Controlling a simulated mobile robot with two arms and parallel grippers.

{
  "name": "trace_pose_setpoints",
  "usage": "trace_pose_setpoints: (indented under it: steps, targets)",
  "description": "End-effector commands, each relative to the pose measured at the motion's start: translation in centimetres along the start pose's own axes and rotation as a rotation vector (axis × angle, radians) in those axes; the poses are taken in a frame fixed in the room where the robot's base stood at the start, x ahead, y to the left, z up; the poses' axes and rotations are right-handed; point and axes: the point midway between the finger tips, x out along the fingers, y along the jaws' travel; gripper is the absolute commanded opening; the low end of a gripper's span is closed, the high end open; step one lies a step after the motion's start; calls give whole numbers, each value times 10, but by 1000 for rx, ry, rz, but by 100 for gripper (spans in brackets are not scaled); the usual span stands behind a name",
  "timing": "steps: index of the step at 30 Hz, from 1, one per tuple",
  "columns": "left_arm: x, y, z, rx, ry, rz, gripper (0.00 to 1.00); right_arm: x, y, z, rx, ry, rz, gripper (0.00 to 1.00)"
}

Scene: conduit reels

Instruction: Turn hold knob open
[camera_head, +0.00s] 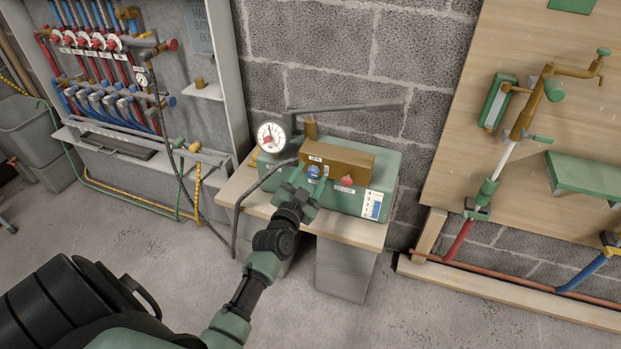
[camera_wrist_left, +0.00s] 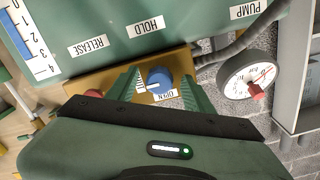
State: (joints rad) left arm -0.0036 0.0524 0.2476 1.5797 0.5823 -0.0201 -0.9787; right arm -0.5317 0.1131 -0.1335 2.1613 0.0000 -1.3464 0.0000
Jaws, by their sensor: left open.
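The blue hold knob (camera_head: 314,171) sits on the front of the brass block (camera_head: 340,158) on the green pump unit (camera_head: 384,175). In the left wrist view the blue knob (camera_wrist_left: 160,79) has a white mark pointing left, with an "OPEN" label beside it. My left gripper (camera_head: 309,181) is in front of the block. In the wrist view its green fingers (camera_wrist_left: 160,86) stand open, one on each side of the knob; I cannot tell whether they touch it. A red knob (camera_head: 347,180) is to the right, partly hidden in the wrist view. My right gripper is not in view.
A pressure gauge (camera_head: 270,136) stands left of the block, and a grey pump lever (camera_head: 355,107) extends above it. A dark hose (camera_head: 238,215) hangs at the left. The unit stands on a wooden bench (camera_head: 345,230) against the block wall. A manifold panel is at left.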

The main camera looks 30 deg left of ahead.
Motion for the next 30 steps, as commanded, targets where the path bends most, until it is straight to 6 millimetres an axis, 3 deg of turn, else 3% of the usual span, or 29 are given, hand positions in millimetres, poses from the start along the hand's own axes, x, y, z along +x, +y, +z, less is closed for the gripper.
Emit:
trace_pose_setpoints:
  steps: [9, 14, 15, 25, 30]
  targets:
    - [3, 0, 0, 0, -1, 1, 49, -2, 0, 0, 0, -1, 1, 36]
    - [3, 0, 0, 0, -1, 1, 5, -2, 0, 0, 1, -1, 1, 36]
    - [3, 0, 0, 0, -1, 1, 0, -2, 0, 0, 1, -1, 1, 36]
    - [3, 0, -1, -38, 0, 1, 0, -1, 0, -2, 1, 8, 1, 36]
    - [3, 0, -1, -124, -1, 3, 0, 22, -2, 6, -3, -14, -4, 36]
